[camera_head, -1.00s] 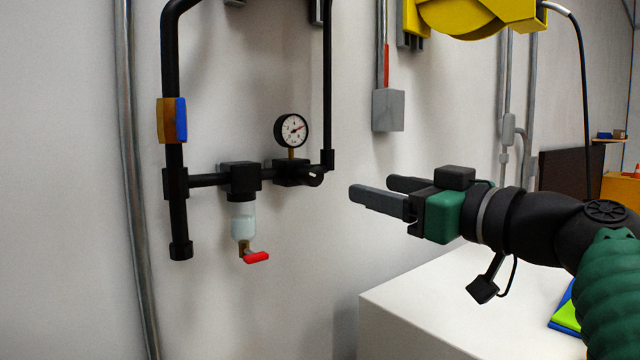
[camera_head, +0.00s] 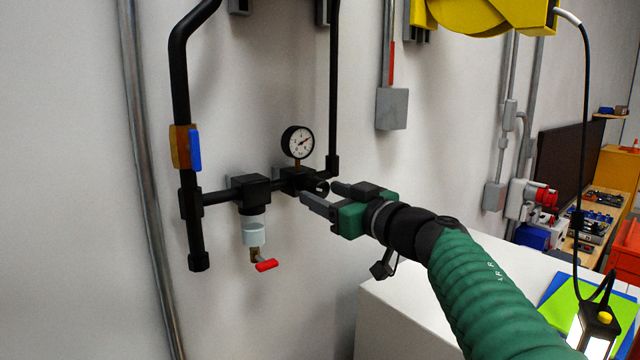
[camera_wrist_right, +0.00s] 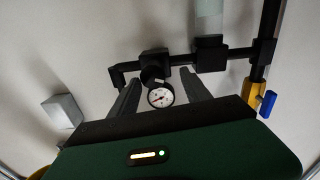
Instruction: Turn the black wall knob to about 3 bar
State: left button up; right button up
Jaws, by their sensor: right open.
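The black wall knob (camera_head: 320,186) is the round end of the black regulator body (camera_head: 294,178) on the wall pipe. It shows in the wrist view (camera_wrist_right: 151,75) between my finger tips, nearer the left one. My left gripper is not in view.
A filter bowl (camera_head: 252,232) with a red drain lever (camera_head: 266,265) hangs left of the knob. A blue-handled valve (camera_head: 194,150) is on the vertical pipe. A white box-like surface (camera_head: 400,310) stands below my right arm. A yellow reel (camera_head: 490,15) hangs above right.

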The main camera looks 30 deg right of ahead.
aim_at(328, 193)
jog(key=shift+w+a+r, duration=0.1)
jog(key=shift+w+a, duration=0.2)
jog(key=shift+d, duration=0.4)
jog(key=shift+w+d+f, duration=0.45)
jog(key=shift+w+d, duration=0.2)
jog(key=shift+d, duration=0.15)
jog(key=shift+w+d+f, duration=0.15)
jog(key=shift+w+d, duration=0.1)
jog(key=shift+c, duration=2.1)
jog(key=shift+s+a+r, duration=0.2)
jog(key=shift+a+r, duration=0.05)
jog(key=shift+a, duration=0.5)
jog(key=c, duration=0.4)
jog(key=shift+a, duration=0.15)
jog(key=c, duration=0.3)
grip_shut()
jog(key=shift+d, duration=0.45)
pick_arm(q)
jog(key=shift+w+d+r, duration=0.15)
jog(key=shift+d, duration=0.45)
pick_arm(e)
jog(key=shift+a, duration=0.1)
